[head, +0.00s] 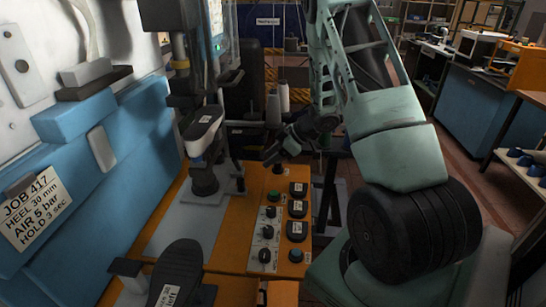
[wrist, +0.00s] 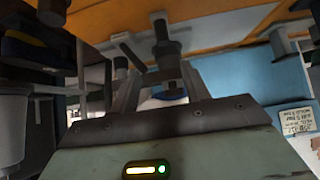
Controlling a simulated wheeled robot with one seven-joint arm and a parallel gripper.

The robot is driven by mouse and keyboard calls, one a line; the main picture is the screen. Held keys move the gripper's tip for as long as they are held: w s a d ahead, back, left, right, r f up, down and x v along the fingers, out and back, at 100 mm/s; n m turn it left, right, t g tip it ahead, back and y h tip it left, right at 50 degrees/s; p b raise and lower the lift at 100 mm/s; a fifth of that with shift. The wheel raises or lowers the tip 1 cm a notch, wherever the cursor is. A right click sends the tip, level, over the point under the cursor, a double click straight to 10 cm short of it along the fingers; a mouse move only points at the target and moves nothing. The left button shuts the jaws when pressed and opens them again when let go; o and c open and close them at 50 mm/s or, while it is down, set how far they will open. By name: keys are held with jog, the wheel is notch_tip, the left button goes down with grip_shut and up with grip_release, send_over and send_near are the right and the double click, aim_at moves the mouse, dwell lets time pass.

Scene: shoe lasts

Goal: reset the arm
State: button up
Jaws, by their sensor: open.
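My arm (head: 395,130) rises from its dark joint at the lower right, bends over near the top of the head view and comes down to the middle. My gripper (head: 290,146) is at its end, small and dark, near the far end of the orange control panel (head: 234,232). In the wrist view my gripper (wrist: 160,75) shows two fingers spread apart. A dark post shows in the gap between them, with nothing visibly held. How far the fingers are from the panel's dark knob (head: 272,163) I cannot tell.
Left stands a blue and white machine with a job sign (head: 36,210). A shoe last on a post (head: 203,130) stands beside the panel, and a dark sole-shaped piece (head: 176,275) is in front. Buttons (head: 297,208) line the panel. A blue bench (head: 478,108) and open floor lie right.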

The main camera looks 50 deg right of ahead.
jog(key=shift+s+d+r, duration=0.15)
jog(key=shift+s+r, duration=0.05)
dwell(0.5)
